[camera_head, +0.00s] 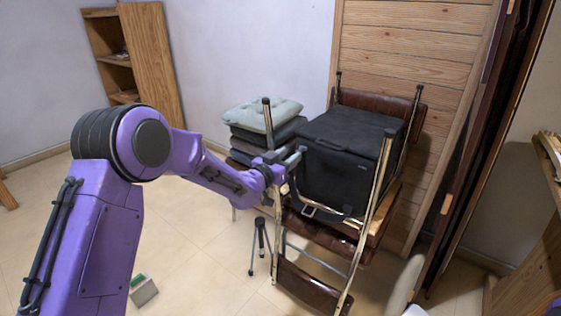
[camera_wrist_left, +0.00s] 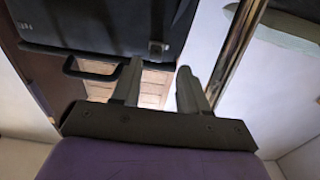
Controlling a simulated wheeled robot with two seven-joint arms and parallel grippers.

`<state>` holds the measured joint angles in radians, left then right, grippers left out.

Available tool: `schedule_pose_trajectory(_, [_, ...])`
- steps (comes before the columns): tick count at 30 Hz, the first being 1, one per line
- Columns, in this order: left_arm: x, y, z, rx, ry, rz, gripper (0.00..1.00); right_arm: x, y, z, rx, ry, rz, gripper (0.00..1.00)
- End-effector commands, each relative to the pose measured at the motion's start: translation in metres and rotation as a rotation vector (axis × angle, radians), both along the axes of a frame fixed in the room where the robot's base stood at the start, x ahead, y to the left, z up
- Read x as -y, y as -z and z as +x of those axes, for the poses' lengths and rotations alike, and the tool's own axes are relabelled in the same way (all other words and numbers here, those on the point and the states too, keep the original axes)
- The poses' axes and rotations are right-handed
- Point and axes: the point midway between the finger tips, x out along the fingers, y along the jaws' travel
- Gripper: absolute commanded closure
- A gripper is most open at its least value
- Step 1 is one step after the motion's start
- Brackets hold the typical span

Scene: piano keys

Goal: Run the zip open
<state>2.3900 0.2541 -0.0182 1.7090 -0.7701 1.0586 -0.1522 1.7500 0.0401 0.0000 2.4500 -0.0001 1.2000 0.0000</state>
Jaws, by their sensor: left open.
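A black soft case (camera_head: 337,172) rests on the upside-down chairs. It also fills the top of the left wrist view (camera_wrist_left: 95,22), with a dark handle loop (camera_wrist_left: 88,68) on its lower edge. A small metallic piece (camera_wrist_left: 157,47) sits near that edge, between and beyond my fingertips; I cannot tell whether it is the zip pull. My left gripper (camera_head: 291,168) is at the left side of the case. Its two fingers stand apart with nothing between them in the left wrist view (camera_wrist_left: 160,72). The zip line is not distinguishable. My right gripper is out of view.
Stacked chairs with metal legs (camera_head: 372,215) surround the case, and one leg (camera_head: 269,125) rises close to my left gripper. Folded cushions (camera_head: 262,115) are piled behind it. A wooden panel (camera_head: 415,60) stands behind the case. The floor (camera_head: 195,240) at the left is mostly clear.

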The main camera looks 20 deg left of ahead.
Motion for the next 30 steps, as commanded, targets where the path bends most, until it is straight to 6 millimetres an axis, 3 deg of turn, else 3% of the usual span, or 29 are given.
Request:
schedule_pose_trajectory(3, [-0.006,-0.002,-0.029,0.000,-0.002,-0.001,0.56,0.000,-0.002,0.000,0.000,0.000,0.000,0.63])
schedule_pose_trajectory(9, [-0.012,-0.002,-0.060,0.004,-0.001,0.000,0.56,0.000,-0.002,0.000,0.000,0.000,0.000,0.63])
schedule_pose_trajectory(27, [-0.016,-0.001,-0.066,-0.005,-0.018,-0.037,0.56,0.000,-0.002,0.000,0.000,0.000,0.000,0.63])
schedule_pose_trajectory(29, [-0.023,0.010,-0.072,-0.042,-0.079,-0.117,0.56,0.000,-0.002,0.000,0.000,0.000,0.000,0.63])
schedule_pose_trajectory(30, [-0.025,0.030,-0.083,-0.098,-0.137,-0.189,0.56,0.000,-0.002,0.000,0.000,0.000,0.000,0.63])
